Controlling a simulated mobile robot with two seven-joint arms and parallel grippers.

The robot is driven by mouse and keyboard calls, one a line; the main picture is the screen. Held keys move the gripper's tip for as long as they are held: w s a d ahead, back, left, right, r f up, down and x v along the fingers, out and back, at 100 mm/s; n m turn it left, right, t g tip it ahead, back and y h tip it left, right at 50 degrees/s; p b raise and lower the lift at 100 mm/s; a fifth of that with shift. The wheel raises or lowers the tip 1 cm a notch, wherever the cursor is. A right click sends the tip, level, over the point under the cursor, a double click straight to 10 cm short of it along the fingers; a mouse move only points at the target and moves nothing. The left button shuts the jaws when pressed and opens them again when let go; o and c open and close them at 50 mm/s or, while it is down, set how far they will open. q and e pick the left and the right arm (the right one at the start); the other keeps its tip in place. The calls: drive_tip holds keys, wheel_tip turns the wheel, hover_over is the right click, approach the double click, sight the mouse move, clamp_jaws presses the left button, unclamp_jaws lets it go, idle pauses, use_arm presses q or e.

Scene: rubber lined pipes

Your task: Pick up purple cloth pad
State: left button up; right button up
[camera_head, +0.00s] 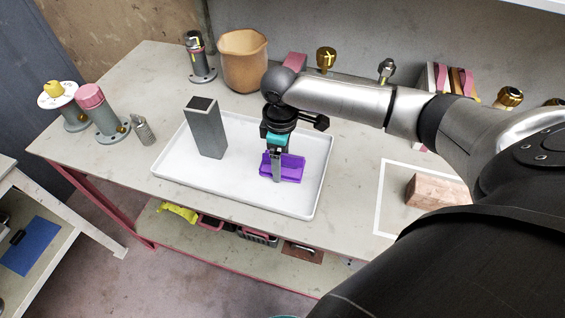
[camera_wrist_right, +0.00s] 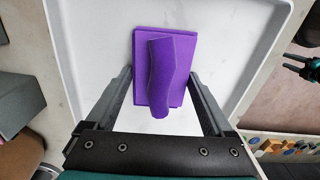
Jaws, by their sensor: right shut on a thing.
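The purple cloth pad (camera_head: 292,168) is on the white tray in the head view, with a raised purple fold along its middle. It fills the centre of the right wrist view (camera_wrist_right: 163,75). My right gripper (camera_head: 276,178) points down at the pad, and its near finger hides part of it. In the wrist view its two fingers (camera_wrist_right: 160,78) lie along the pad's two sides, shut on it. The pad looks flat on or just above the tray; I cannot tell which. What looks like my left gripper (camera_wrist_right: 304,66) shows small at the wrist view's right edge, its jaws unclear.
The white tray (camera_head: 185,180) also holds an upright grey block (camera_head: 206,130) left of the gripper. A tan pot (camera_head: 243,62) and flanged pipe pieces stand behind and left. A copper-coloured block (camera_head: 436,190) lies right, in a white outline. The tray's front left is clear.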

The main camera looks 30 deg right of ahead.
drive_tip(key=shift+c, duration=0.9)
wheel_tip(320, 180, up, 20)
drive_tip(key=p, duration=0.4)
